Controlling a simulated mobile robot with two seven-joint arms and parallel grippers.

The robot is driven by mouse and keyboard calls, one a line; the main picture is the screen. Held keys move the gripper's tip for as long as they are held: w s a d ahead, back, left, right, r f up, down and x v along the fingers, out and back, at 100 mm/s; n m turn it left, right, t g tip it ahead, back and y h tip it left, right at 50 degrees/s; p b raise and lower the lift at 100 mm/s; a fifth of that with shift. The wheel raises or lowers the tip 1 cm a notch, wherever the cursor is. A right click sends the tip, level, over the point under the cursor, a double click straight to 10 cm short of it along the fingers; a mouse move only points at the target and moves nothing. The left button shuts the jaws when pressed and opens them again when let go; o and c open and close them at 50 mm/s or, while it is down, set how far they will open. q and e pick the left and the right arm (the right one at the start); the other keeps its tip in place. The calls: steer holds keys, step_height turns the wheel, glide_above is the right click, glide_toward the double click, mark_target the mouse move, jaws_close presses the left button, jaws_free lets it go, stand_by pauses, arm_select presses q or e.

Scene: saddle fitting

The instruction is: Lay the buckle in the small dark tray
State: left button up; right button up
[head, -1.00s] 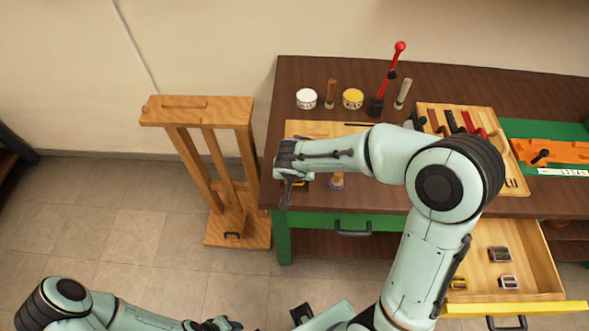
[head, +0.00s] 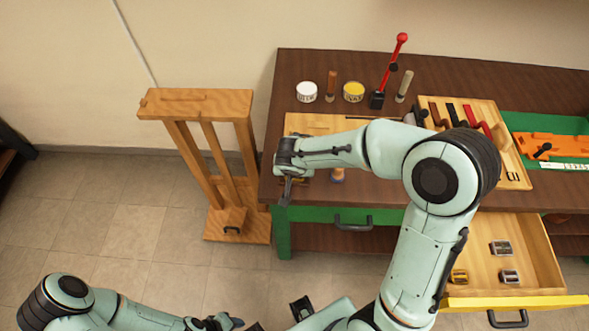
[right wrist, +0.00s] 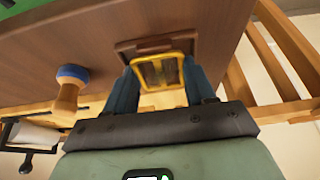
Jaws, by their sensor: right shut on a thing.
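A brass-yellow buckle (right wrist: 160,70) is between the blue fingers of my right gripper (right wrist: 161,82) in the right wrist view. The small dark tray (right wrist: 127,46) shows its brown rim just beyond the buckle, near the table edge. The buckle overlaps the tray in this view; whether it touches the tray I cannot tell. In the head view my right gripper (head: 287,190) is over the table's front left corner, and the buckle is hidden there. My left gripper (head: 226,322) is low at the bottom edge, away from the table; its fingers are unclear.
An open drawer (head: 545,262) at the right holds several buckles, one brass (head: 459,276). A round-handled tool (right wrist: 70,92) stands near the tray. Jars (head: 353,91), a red-handled press (head: 390,75) and a tool board (head: 512,170) occupy the table. A wooden stand (head: 197,104) is left of it.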

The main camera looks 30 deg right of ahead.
steer(key=o, duration=1.2)
steer(key=v, duration=1.3)
steer(key=shift+s+a+r, duration=0.1)
